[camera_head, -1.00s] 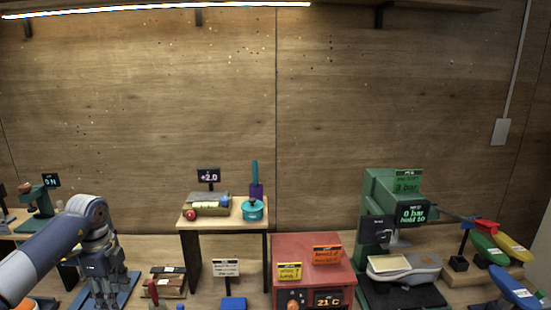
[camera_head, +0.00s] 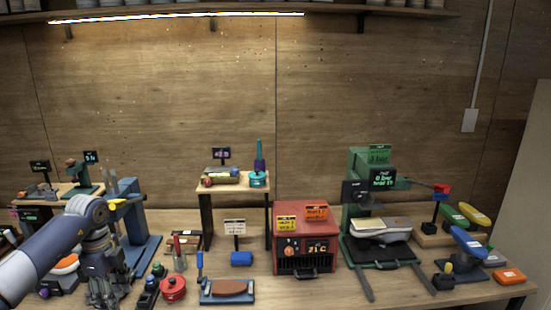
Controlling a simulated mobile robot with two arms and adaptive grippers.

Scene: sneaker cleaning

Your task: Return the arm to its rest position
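My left arm comes in from the left, and its gripper (camera_head: 103,293) points down near the front left of the workbench (camera_head: 330,292). The gripper is small and dark here, and I cannot make out whether its fingers are apart. I see nothing clearly held in it. A blue stand (camera_head: 134,228) is just behind and to the right of it. My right arm and gripper are not in view.
A red pot (camera_head: 173,288) and a blue tray with a brown piece (camera_head: 227,290) lie right of the gripper. A red oven (camera_head: 303,240), a green press (camera_head: 368,190) with a sneaker (camera_head: 380,229), and a small raised shelf (camera_head: 233,186) stand farther along. The bench front is crowded.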

